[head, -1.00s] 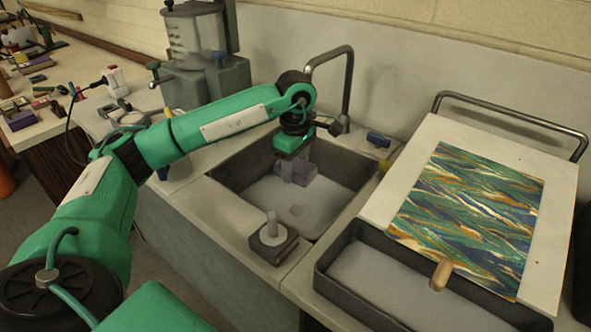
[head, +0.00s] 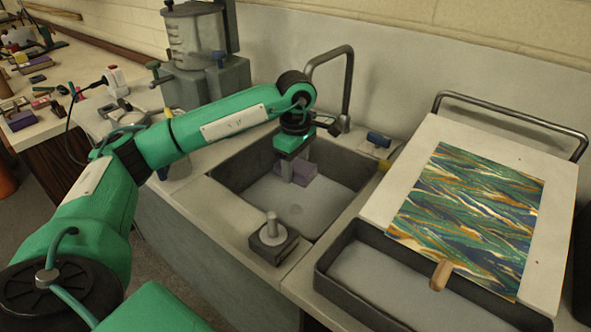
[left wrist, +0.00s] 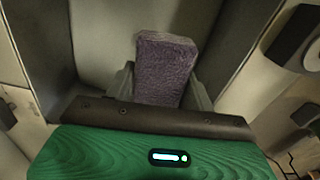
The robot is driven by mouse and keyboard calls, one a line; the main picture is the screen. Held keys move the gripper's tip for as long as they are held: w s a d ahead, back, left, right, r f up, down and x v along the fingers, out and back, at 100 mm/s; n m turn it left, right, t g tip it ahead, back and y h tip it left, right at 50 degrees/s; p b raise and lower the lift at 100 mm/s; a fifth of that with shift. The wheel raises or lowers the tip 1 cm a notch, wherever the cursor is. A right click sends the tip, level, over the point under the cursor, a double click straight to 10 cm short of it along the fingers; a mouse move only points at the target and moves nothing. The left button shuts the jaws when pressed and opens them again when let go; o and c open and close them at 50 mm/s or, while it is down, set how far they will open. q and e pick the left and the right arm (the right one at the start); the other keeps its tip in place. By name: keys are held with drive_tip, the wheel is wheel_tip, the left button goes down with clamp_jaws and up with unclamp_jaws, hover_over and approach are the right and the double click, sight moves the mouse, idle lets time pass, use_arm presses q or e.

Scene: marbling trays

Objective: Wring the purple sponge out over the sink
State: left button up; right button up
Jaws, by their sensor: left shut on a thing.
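The purple sponge (head: 305,170) is a small block held over the basin of the sink (head: 335,199). In the left wrist view the sponge (left wrist: 165,68) stands out between the two fingers. My left gripper (head: 292,172) reaches down over the back part of the sink and is shut on the sponge; in the left wrist view the gripper's fingers (left wrist: 163,88) lie on either side of it. The head view does not clearly show how far the sponge is above the sink floor. My right gripper is not in view.
A curved faucet (head: 350,75) rises behind the sink. A dark block with a peg (head: 273,240) stands on the sink's front rim. To the right are a dark tray (head: 322,282) and a board (head: 548,240) bearing a marbled sheet (head: 470,215).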

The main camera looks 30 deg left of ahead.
use_arm(q)
drive_tip(key=shift+r+p, duration=1.5)
drive_tip(key=shift+r, duration=1.05)
